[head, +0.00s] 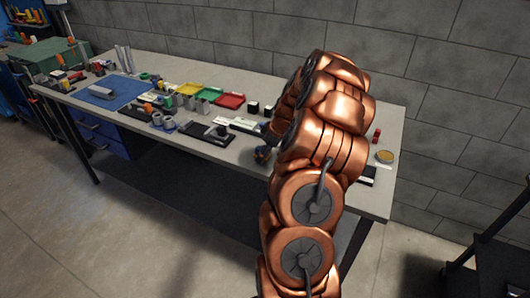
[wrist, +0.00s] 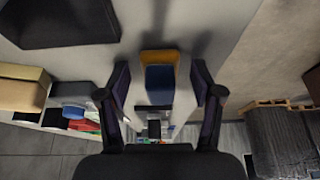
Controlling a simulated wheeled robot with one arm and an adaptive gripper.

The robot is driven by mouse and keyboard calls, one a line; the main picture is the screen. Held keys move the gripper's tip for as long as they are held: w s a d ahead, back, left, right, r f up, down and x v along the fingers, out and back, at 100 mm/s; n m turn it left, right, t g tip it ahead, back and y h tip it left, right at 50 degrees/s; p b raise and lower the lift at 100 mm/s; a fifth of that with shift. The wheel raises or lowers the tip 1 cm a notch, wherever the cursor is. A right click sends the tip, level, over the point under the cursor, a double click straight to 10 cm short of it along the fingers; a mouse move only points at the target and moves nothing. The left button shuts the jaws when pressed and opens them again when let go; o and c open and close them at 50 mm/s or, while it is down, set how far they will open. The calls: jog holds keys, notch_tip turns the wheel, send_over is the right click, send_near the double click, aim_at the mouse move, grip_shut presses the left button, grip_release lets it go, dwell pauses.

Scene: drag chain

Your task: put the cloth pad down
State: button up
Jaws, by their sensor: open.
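A small blue and yellow thing (wrist: 160,77), which may be the cloth pad, shows in the wrist view between the two fingers of my gripper (wrist: 160,84). A gap shows on each side of it, so the open fingers do not grip it. It appears to rest on the grey tabletop. My copper arm hides much of that area.
The grey table (head: 350,195) stands against a block wall. Left of my gripper are a black tray (head: 205,134), a red tray (head: 231,101) and several small parts. A blue mat (head: 112,91) lies further left. A round yellow-topped item (head: 385,156) is at the right end.

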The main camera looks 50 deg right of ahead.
jog(key=shift+r, duration=0.25)
jog(key=b+v, duration=0.4)
jog(key=v, duration=0.7)
jog(key=shift+r, duration=0.4)
jog(key=s+a+r+g, duration=0.1)
jog(key=a, duration=1.2)
jog(key=s+a+r+g, duration=0.1)
jog(key=a+r+g, duration=0.1)
jog(key=a, duration=1.1)
jog(key=s+a+f+m+g, duration=0.1)
jog(key=s+a, duration=0.3)
jog(key=s, duration=0.3)
jog(key=s+a+f+m+g+h, duration=0.1)
jog(key=s+a, duration=0.3)
jog(key=s, duration=0.4)
jog(key=s+a+f+m+g, duration=0.1)
jog(key=s+a+f, duration=0.1)
jog(key=s+a, duration=0.3)
jog(key=s, duration=0.3)
jog(key=shift+f, duration=0.3)
jog(key=shift+a, duration=0.1)
